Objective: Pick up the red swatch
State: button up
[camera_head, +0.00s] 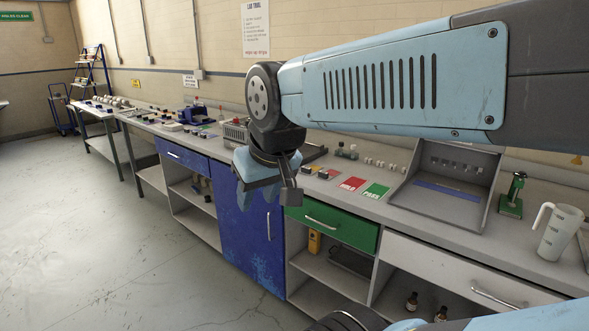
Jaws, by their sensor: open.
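My gripper (268,194) hangs in front of the bench, pointing down. It is open, with no object visible between its fingers. It hides part of the bench top behind it. A red card (353,184) with white lettering lies flat on the bench, to the right of my gripper and apart from it. A few small coloured pieces (323,174) lie left of the red card, too small to make out well. I cannot tell whether one of them is a red swatch.
A green card (375,190) lies right of the red one. A grey open-fronted booth (447,185), a green stand (512,196) and a white jug (559,232) stand further right on the bench (408,218). A blue cabinet door (246,225) and a green drawer (331,228) are below. Floor at left is clear.

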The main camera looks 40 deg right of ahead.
aim_at(329, 172)
jog(key=z, duration=0.4)
jog(key=i, duration=0.9)
jog(key=z, duration=0.8)
jog(key=k, duration=0.75)
jog(key=z, duration=0.2)
jog(key=i, duration=0.85)
jog(key=u, duration=0.1)
